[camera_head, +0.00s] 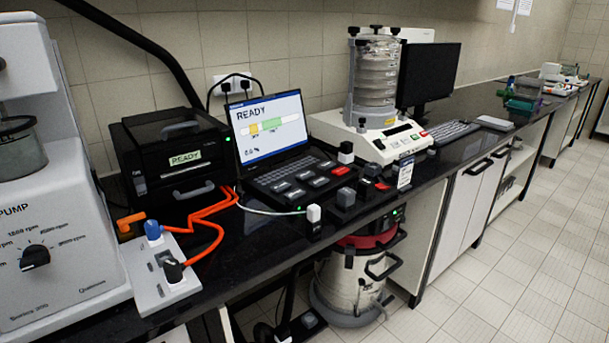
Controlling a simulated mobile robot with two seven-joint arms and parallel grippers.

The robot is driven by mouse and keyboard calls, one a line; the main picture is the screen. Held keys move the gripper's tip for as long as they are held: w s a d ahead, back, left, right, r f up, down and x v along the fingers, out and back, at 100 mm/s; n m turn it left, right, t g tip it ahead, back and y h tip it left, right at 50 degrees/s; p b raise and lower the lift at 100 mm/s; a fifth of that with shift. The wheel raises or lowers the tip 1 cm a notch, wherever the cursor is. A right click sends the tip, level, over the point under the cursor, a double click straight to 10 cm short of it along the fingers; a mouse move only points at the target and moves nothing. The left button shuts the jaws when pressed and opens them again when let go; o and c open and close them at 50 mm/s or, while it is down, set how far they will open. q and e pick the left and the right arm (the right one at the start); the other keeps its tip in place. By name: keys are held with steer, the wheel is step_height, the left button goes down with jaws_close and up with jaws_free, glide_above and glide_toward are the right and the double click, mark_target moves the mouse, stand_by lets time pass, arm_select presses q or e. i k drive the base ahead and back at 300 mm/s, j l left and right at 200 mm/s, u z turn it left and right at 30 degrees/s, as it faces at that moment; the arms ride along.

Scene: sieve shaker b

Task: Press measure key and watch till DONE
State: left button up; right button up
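A laptop-like unit (280,160) stands open on the dark bench, left of the middle. Its lit screen (268,128) reads READY above a bar with yellow and green parts. A keypad with several dark and red keys (301,181) lies in front of the screen. The key labels are too small to read, so I cannot tell which is the measure key. Left of the screen, a black box (165,135) carries a small display (185,158) that also reads READY. No DONE shows on either display. Neither of my grippers is in view.
A sieve shaker (374,85) stands right of the laptop unit, with a black monitor (430,75) beyond it. Small blocks (346,197) stand near the bench's front edge. Orange tubes (212,207) cross the bench at left. A pump (55,190) fills the left edge. A vacuum drum (350,280) stands below.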

mark_target(303, 175)
steer(key=l+u, duration=0.15)
steer(key=u, duration=0.25)
steer(key=i+l+u, duration=0.1)
steer(key=u, duration=0.3)
steer(key=l+u, duration=0.2)
steer(key=u, duration=0.2)
steer(key=l+u, duration=0.5)
steer(key=l, duration=1)
steer(key=k+l, duration=0.15)
steer(key=l, duration=0.2)
